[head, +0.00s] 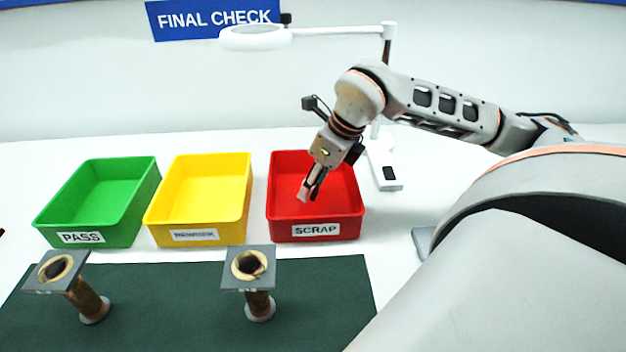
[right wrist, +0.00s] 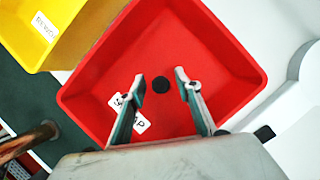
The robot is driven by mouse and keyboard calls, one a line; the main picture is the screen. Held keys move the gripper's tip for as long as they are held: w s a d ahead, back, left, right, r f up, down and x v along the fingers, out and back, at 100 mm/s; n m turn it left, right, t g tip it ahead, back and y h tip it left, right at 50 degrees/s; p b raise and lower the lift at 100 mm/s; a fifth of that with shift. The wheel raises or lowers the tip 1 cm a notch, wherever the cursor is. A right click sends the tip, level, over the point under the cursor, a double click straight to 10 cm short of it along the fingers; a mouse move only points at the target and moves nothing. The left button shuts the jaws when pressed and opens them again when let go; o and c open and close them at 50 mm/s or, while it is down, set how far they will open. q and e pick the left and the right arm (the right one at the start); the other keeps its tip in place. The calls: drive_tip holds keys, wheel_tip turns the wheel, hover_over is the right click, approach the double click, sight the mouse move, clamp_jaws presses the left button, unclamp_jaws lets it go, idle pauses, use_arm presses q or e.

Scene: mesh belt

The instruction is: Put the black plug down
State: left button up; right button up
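The black plug (right wrist: 160,85) shows in the right wrist view as a small dark disc over the floor of the red SCRAP bin (right wrist: 95,92). It sits between the two fingertips in the picture, with a gap on each side, so neither finger touches it. Whether it rests on the bin floor I cannot tell for certain. My right gripper (head: 308,190) is open and points down over the red bin, which also shows in the head view (head: 345,220). The plug cannot be made out in the head view. My left gripper is not in view.
A yellow bin (head: 203,215) and a green PASS bin (head: 95,215) stand left of the red one. Two stands with square tops (head: 248,268) (head: 58,268) are on the dark green mat (head: 175,300). A lamp (head: 385,180) stands behind right.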

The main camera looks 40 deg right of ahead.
drive_tip(key=v, duration=1.1)
drive_tip(key=shift+s+r+p, duration=0.2)
drive_tip(key=shift+r+p, duration=0.1)
